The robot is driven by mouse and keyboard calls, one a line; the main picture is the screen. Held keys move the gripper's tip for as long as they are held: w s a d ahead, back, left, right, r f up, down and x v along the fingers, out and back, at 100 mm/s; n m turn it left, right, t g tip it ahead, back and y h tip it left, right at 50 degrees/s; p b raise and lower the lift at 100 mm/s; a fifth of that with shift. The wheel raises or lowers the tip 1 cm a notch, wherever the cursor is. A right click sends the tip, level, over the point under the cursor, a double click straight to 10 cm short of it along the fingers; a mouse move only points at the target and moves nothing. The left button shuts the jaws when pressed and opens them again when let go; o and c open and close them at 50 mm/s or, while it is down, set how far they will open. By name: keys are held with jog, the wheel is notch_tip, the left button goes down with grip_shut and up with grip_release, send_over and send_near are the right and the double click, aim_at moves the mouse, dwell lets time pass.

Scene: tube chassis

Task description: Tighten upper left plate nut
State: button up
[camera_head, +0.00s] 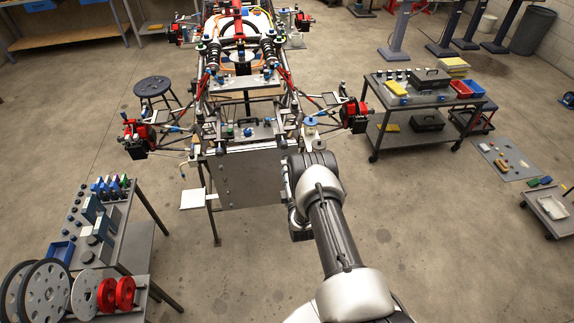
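The tube chassis (283,110) stands in the upper middle of the view, with red and black hub assemblies on both sides. A grey front plate (243,180) with small holes hangs below its near end. Blue fittings show on the upper deck, but the upper left plate nut is too small to make out for sure. My arm reaches up from the bottom right, and its wrist (312,172) is close to the right edge of the front plate.
A bench with small parts (100,215) stands at the left, with discs on a rack (50,292) in front of it. A wheeled cart (425,100) with boxes is at the right. A round stool (152,87) is left of the chassis. Open floor lies right of my arm.

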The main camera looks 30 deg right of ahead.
jog(key=x, duration=0.3)
jog(key=shift+w, duration=0.2)
jog(key=shift+c, duration=0.6)
grip_shut()
